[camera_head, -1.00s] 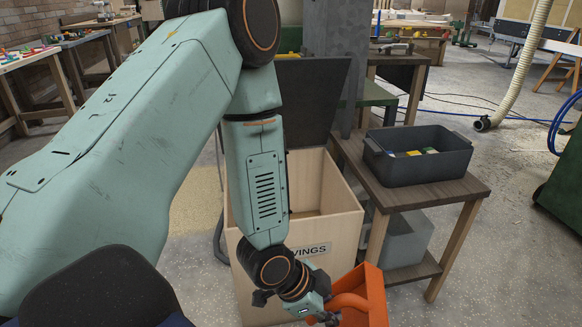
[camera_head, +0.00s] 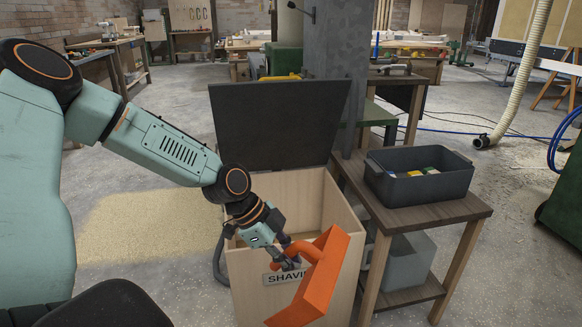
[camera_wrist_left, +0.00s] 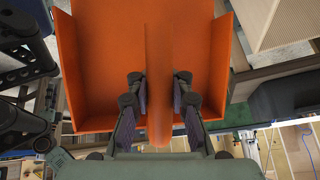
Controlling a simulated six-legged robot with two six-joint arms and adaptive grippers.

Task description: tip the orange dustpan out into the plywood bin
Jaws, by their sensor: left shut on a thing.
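The orange dustpan (camera_head: 328,277) is in front of the plywood bin (camera_head: 249,278) in the head view and covers part of its front and label. My left gripper (camera_head: 290,258) is shut on the dustpan's handle. In the left wrist view my left gripper (camera_wrist_left: 159,105) has a finger on each side of the handle, and the dustpan (camera_wrist_left: 95,70) fills the upper middle. The bin is open, its dark lid (camera_head: 275,125) raised at the back. My right gripper is not in view.
A small wooden table (camera_head: 415,217) stands right of the bin, with a dark grey crate (camera_head: 420,183) on top and a grey container (camera_head: 402,262) on its lower shelf. A grey post (camera_head: 336,60) rises behind. Pale shavings (camera_head: 145,225) lie on the floor to the left.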

